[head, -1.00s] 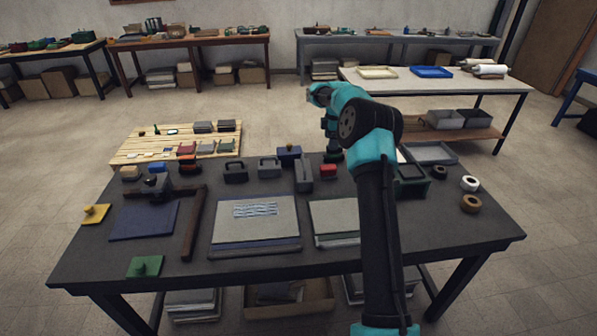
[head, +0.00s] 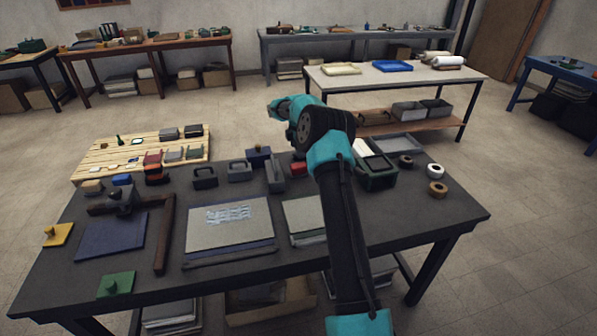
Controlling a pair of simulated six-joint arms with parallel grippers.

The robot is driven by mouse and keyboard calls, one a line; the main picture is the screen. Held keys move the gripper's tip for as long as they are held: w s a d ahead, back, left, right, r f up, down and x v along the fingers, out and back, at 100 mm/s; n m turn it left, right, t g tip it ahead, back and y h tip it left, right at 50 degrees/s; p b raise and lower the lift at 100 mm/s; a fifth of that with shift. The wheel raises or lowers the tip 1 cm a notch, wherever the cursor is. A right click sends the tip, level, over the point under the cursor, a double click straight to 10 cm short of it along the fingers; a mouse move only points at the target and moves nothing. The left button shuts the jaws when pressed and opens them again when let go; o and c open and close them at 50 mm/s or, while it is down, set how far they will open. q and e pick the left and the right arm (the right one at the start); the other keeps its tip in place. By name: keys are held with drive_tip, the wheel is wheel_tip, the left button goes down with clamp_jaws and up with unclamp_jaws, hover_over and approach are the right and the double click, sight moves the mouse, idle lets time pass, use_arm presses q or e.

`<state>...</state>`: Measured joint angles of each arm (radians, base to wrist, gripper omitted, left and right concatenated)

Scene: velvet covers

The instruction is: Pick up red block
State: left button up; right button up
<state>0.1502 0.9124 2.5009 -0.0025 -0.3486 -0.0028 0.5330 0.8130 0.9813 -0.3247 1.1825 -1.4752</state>
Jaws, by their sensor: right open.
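A small red block (head: 298,169) lies on the dark worktable, just left of my right forearm and beside a grey upright tool. My right arm comes in from the bottom and bends at the elbow. My right gripper (head: 299,154) points down just behind the red block as seen here; it is open and partly hidden by the arm. Whether it touches the block cannot be told. My left gripper is not in view.
Stacked boards (head: 230,225) lie in front. A wooden pallet (head: 95,160) with small items stands behind left.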

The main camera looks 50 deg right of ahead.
sight(299, 165)
wheel_tip(299, 165, down, 6)
drive_tip(key=shift+r, duration=0.15)
idle(0.3)
drive_tip(key=shift+s+a+f, duration=0.15)
drive_tip(key=shift+f, duration=2.45)
drive_tip(key=shift+c, duration=0.2)
drive_tip(key=c, duration=1)
